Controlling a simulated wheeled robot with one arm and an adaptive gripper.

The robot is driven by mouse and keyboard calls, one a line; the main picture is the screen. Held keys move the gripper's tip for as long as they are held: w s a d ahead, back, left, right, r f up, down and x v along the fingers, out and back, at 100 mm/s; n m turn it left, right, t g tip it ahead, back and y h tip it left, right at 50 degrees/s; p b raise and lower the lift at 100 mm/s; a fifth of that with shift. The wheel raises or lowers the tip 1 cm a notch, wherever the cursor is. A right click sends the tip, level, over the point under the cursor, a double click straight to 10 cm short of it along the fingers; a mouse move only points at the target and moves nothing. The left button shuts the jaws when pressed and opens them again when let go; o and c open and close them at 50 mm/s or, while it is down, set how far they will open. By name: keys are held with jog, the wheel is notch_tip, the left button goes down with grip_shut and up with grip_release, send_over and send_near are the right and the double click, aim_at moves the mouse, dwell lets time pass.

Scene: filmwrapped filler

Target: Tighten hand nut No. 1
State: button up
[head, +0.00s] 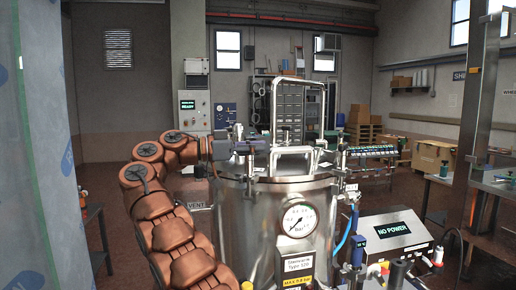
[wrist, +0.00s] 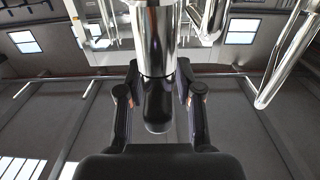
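A steel pressure vessel (head: 262,225) stands in the middle of the head view, with a round gauge (head: 299,219) on its front. My gripper (head: 262,147) reaches from the left to the lid's edge. In the wrist view its two fingers (wrist: 160,100) stand apart, one on each side of a chrome cylinder (wrist: 157,40) with a black end (wrist: 157,108). Narrow gaps seem to show on both sides, so the fingers look open around it. I cannot tell whether this part is hand nut No. 1. In the head view my gripper hides much of that spot.
A tall chrome handle frame (head: 298,82) rises above the lid. Bent chrome tubes (wrist: 285,70) pass close on the right in the wrist view. A box reading "NO POWER" (head: 393,229) and bottles stand at the right front. A film-wrapped column (head: 40,150) fills the left edge.

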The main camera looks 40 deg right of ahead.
jog(key=shift+o, duration=0.5)
jog(key=shift+d, duration=0.1)
jog(key=shift+w+f+n+t+h+b, duration=0.1)
jog(key=shift+n+t+h+b, duration=0.25)
jog(key=shift+n+t+b, duration=0.6)
jog(key=shift+w+f+n+t+h+b, duration=0.1)
jog(key=shift+n+t+h+b, duration=0.3)
jog(key=shift+t+b, duration=0.9)
jog(key=shift+n+b, duration=0.25)
jog(key=shift+b, duration=0.1)
